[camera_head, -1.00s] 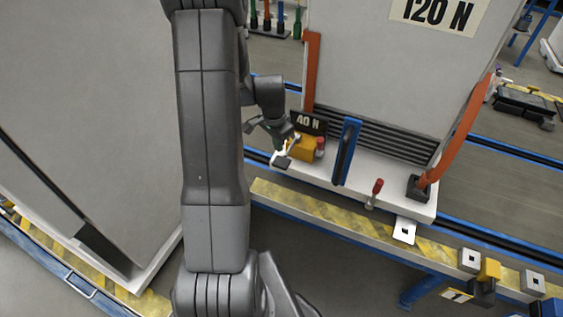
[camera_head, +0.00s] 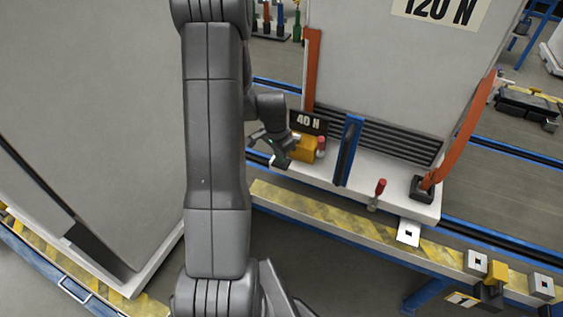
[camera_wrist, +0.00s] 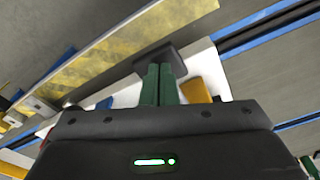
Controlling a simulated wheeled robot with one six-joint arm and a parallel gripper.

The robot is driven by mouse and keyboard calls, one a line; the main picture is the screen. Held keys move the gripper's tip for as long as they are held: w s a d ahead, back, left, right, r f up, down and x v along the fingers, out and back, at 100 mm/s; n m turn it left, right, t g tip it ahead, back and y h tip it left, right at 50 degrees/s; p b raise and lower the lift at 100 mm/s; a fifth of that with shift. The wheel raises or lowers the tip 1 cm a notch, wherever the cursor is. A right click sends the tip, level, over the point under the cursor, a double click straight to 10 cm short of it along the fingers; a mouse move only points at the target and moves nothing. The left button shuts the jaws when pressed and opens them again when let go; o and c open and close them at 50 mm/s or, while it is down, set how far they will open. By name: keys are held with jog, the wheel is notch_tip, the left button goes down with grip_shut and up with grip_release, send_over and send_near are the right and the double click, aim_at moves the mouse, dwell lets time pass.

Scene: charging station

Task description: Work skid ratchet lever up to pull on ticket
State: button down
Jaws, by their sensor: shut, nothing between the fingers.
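The white skid (camera_head: 400,199) carries a tall grey cabinet (camera_head: 380,70) with a "120 N" label (camera_head: 438,14). A "40 N" ticket (camera_head: 308,123) stands at its left end, behind a yellow block (camera_head: 302,148) with a red-topped part (camera_head: 320,146) beside it. A blue upright lever (camera_head: 347,150) leans at the skid's front. A red-knobbed lever (camera_head: 379,190) stands farther right. My gripper (camera_head: 280,156) is at the skid's left end. In the wrist view its green fingers (camera_wrist: 163,72) are together and empty, their tips at a dark block (camera_wrist: 167,57); contact is unclear.
A yellow-striped beam (camera_head: 330,217) runs along the skid's front. An orange strap (camera_head: 462,135) ends in a dark base right of the red-knobbed lever. A large grey panel (camera_head: 90,120) fills the left. Small square plates (camera_head: 408,233) sit along the beam.

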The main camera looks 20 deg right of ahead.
notch_tip(320, 180, down, 4)
jog(key=b, duration=0.3)
jog(key=shift+f, duration=0.1)
jog(key=shift+r, duration=0.2)
jog(key=a, duration=0.2)
jog(key=s+a+r, duration=0.1)
jog(key=shift+b, duration=0.3)
jog(key=shift+w+r, duration=0.1)
jog(key=shift+r, duration=0.3)
notch_tip(320, 180, up, 13)
jog(key=p, duration=0.1)
send_over(272, 164)
jog(key=s+a, duration=0.2)
jog(key=shift+w+d, duration=0.1)
jog(key=shift+w, duration=0.1)
dwell(0.9)
